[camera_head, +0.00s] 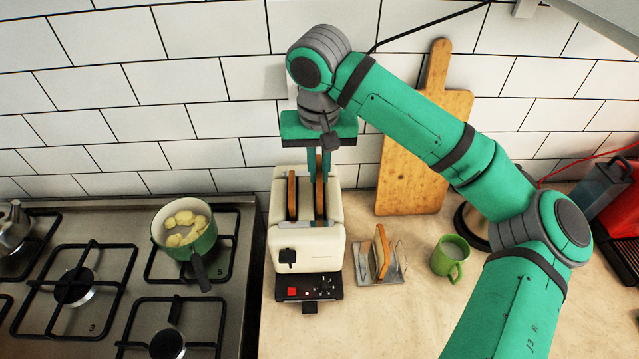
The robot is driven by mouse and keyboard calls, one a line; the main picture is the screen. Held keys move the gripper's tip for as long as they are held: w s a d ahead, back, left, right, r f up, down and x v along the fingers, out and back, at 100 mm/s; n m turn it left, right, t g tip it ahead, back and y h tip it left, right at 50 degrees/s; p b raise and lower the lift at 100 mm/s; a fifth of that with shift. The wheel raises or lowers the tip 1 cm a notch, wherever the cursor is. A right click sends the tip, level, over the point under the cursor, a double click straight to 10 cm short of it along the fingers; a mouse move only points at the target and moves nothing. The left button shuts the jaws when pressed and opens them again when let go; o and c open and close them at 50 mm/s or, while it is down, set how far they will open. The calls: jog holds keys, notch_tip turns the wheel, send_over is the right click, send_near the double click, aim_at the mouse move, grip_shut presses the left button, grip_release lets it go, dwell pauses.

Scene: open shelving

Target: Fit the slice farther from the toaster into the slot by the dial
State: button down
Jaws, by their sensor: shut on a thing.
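The cream toaster (318,246) stands on the counter beside the stove, with a dark lever on its front left and a dark control panel with small knobs below, at the front right. My gripper (319,178) is above the toaster's right slot, fingers pointing down, shut on a bread slice (320,196). The slice stands upright, its lower part apparently in the right slot; its depth is hard to tell. Another brown slice (292,192) shows in the left slot. A further slice (381,252) stands in a small rack (394,268) right of the toaster.
A green mug (450,258) stands right of the rack. A wooden board (415,165) leans on the tiled wall behind. A green pan of sliced food (187,244) sits on the stove to the left. A red appliance (618,215) is at far right. The front counter is clear.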

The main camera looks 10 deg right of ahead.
notch_tip(320, 180, down, 4)
jog(key=shift+a+r, duration=0.1)
jog(key=shift+r, duration=0.15)
jog(key=shift+s+f, duration=0.1)
jog(key=shift+f, duration=0.1)
jog(key=shift+f, duration=0.15)
jog(key=c, duration=1.8)
grip_release()
jog(key=shift+c, duration=0.2)
jog(key=r, duration=0.4)
jog(key=s+r, duration=0.1)
jog(key=r, duration=0.7)
jog(key=shift+s+a+r, duration=0.1)
jog(key=shift+s+r, duration=0.05)
jog(key=shift+s, duration=0.05)
